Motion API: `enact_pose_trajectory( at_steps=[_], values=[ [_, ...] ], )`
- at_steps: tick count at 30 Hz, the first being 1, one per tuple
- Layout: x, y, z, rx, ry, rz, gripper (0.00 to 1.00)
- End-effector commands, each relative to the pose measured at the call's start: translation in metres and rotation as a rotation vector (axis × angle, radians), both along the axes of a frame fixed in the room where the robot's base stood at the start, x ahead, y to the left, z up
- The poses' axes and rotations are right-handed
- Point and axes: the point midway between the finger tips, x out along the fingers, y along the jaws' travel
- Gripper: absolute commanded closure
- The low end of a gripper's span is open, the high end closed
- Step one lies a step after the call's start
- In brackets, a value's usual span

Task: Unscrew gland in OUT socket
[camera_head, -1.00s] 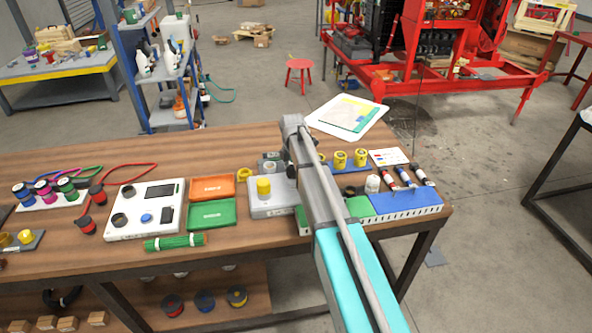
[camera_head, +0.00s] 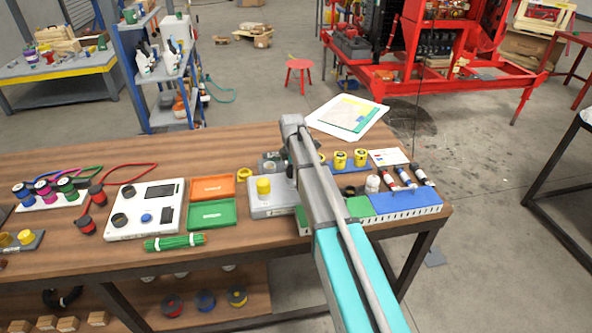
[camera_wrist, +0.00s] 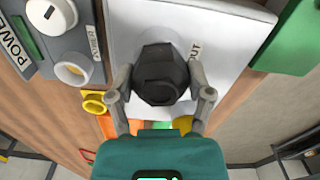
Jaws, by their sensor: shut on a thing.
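In the wrist view, a black hexagonal gland (camera_wrist: 160,72) sits between the two grey fingers of my gripper (camera_wrist: 161,84), which is shut on its sides. Behind it is a pale box face (camera_wrist: 226,24) with an OUT label (camera_wrist: 194,50) just right of the gland. The gland covers the socket, so its thread is hidden. In the head view, my arm hides the gripper and the gland.
In the wrist view, a grey POWER panel (camera_wrist: 46,52) with a white knob (camera_wrist: 52,14) stands left, and a green block (camera_wrist: 291,40) right. In the head view, orange (camera_head: 213,188) and green (camera_head: 212,214) trays lie on the crowded wooden bench.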

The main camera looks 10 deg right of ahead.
Motion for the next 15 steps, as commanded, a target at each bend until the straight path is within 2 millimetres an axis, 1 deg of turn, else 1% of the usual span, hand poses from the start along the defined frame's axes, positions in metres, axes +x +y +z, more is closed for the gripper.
enact_pose_trajectory(
  at_steps=[7, 15],
  values=[
    [0.0007, 0.0001, -0.0002, 0.0, -0.001, 0.046, 0.8],
    [0.0006, -0.0001, -0.0003, -0.001, -0.001, 0.237, 0.8]
  ],
)
